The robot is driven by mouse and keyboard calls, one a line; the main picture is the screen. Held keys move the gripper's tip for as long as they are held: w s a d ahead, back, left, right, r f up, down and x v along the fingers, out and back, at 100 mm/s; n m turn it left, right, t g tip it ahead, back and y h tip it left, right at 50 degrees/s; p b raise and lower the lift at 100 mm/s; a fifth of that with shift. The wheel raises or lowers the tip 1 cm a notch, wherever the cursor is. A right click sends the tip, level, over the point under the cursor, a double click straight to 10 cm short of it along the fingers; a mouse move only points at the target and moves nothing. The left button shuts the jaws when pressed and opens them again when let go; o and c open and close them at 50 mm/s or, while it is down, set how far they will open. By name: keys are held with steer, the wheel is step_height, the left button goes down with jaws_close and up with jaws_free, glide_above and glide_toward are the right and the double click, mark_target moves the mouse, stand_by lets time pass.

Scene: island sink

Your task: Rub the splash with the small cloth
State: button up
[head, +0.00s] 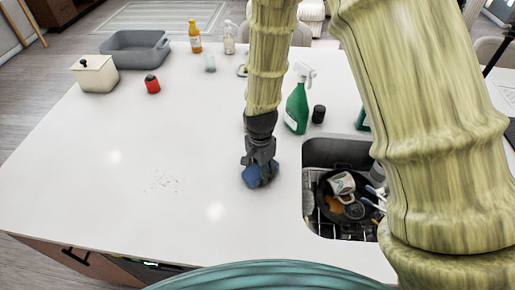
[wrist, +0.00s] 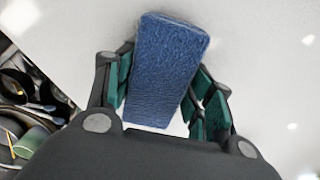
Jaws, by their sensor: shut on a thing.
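The small cloth is a blue, folded block. It shows in the wrist view (wrist: 165,62) between the green pads of my gripper (wrist: 160,85), and in the head view (head: 252,178) at the fingertips. My gripper (head: 260,168) is shut on the cloth, pointing down over the white island top just left of the sink. I cannot tell whether the cloth touches the counter. The splash (head: 164,183) is a patch of small grey specks on the counter, left of my gripper and apart from it. The splash is not seen in the wrist view.
The sink (head: 310,205) holds a rack, a pan and a mug (head: 341,185). A green spray bottle (head: 297,105) and a black jar (head: 318,114) stand behind it. Counter between gripper and splash is clear.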

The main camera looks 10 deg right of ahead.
steer(key=r+p, duration=0.1)
steer(key=r, duration=0.1)
steer(key=r+p, duration=0.1)
steer(key=r, duration=0.2)
steer(key=shift+s+d, duration=0.1)
steer(key=shift+d, duration=0.1)
step_height(320, 180, up, 2)
steer(key=shift+a+p, duration=0.1)
steer(key=shift+p, duration=1)
steer(key=shift+r+p, duration=0.55)
steer(key=shift+r, duration=0.2)
